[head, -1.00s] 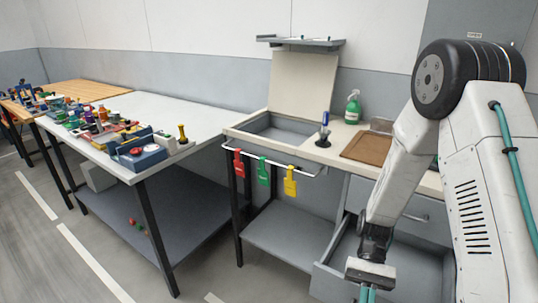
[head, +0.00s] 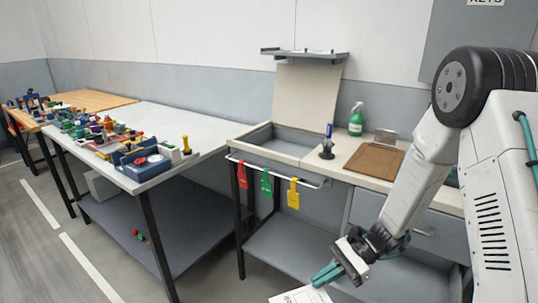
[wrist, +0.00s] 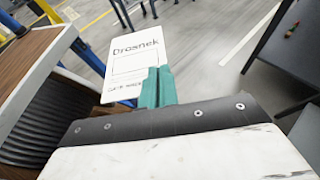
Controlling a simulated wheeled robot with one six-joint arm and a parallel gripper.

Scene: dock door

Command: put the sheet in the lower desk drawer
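My gripper (head: 322,276) has teal fingers and is low in front of the desk. It also shows in the wrist view (wrist: 157,87), with the fingers together on the white sheet (wrist: 138,52). The sheet bears printed text, "Drosnek" at the top, and hangs beyond the fingertips. In the head view only a corner of the sheet (head: 300,296) shows at the bottom edge. The desk (head: 340,158) has an upper drawer (head: 408,225) with a bar handle, and it looks shut. The lower drawer's place is mostly behind my arm and gripper; I cannot tell how far it is open.
A white workbench (head: 165,125) with tools and parts stands to the left. Red, green and yellow tags (head: 266,183) hang from the desk's front rail. A brown board (head: 374,160) and a green spray bottle (head: 356,122) are on the desktop. Floor is clear at left.

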